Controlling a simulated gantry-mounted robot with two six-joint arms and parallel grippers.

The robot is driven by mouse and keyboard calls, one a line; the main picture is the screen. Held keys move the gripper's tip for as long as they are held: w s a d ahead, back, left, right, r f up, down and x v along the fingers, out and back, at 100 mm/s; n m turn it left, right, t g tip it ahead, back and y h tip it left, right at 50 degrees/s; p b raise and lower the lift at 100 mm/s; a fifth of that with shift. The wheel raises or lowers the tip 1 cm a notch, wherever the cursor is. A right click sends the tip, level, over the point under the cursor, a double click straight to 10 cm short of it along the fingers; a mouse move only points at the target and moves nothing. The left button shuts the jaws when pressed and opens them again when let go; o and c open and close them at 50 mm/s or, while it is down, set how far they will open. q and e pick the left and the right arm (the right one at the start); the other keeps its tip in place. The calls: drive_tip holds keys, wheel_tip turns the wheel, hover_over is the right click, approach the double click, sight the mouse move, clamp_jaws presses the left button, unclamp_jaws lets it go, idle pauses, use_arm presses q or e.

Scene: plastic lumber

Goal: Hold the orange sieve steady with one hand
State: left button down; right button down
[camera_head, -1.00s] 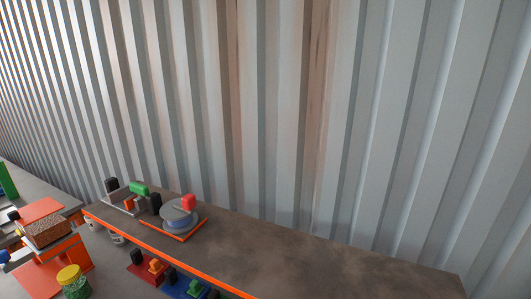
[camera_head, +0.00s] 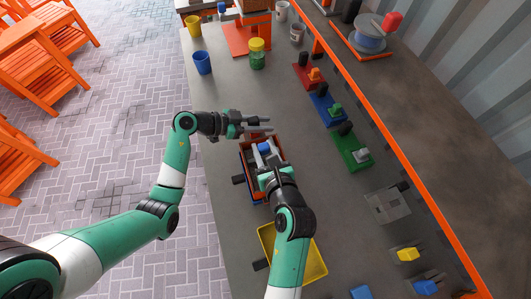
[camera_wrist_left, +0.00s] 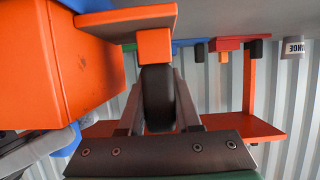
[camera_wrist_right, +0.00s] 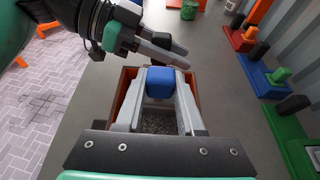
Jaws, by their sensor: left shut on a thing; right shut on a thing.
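The orange sieve (camera_head: 281,146) is a box on the grey table, with blue showing beneath it. It also shows in the left wrist view (camera_wrist_left: 65,65) and right wrist view (camera_wrist_right: 195,88). My left gripper (camera_head: 270,126) is at its far end. In the left wrist view, its fingers are shut on a black handle (camera_wrist_left: 157,98) beside the orange box. My right gripper (camera_head: 265,152) is over the sieve, shut on a blue block (camera_wrist_right: 160,83). Grey granular material (camera_wrist_right: 158,122) shows below that block, inside the sieve. The underside of the block is hidden.
A yellow tray (camera_head: 321,272) lies near the right forearm. A blue cup (camera_head: 202,63), a yellow cup (camera_head: 193,27) and a yellow-and-green jar (camera_head: 257,58) stand farther back. Red, blue and green plates (camera_head: 352,151) line the orange-edged shelf.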

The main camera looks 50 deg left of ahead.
drive_tip(key=shift+d, duration=0.1)
drive_tip(key=s+d, duration=0.2)
drive_tip(key=d, duration=0.4)
drive_tip(key=shift+s, duration=0.3)
idle(0.3)
drive_tip(key=shift+a, duration=0.1)
drive_tip(key=shift+w+a+f, duration=0.1)
drive_tip(key=shift+w+a, duration=0.3)
drive_tip(key=shift+a, duration=0.55)
drive_tip(key=shift+w+a+r, duration=0.1)
drive_tip(key=shift+w+a, duration=0.35)
drive_tip(key=shift+a, duration=0.45)
drive_tip(key=shift+w+a+f, duration=0.1)
drive_tip(key=shift+w+a, duration=0.3)
drive_tip(key=shift+a, duration=0.55)
drive_tip(key=shift+d, duration=0.1)
drive_tip(key=s+d, duration=0.2)
drive_tip(key=d, duration=0.3)
drive_tip(key=shift+s+d, duration=0.25)
drive_tip(key=shift+a, duration=0.15)
drive_tip(key=shift+w+a, duration=0.4)
drive_tip(key=shift+a, duration=0.5)
drive_tip(key=shift+w+a, duration=0.45)
drive_tip(key=shift+a, duration=0.45)
drive_tip(key=shift+w+a, duration=0.4)
drive_tip(key=shift+a, duration=0.5)
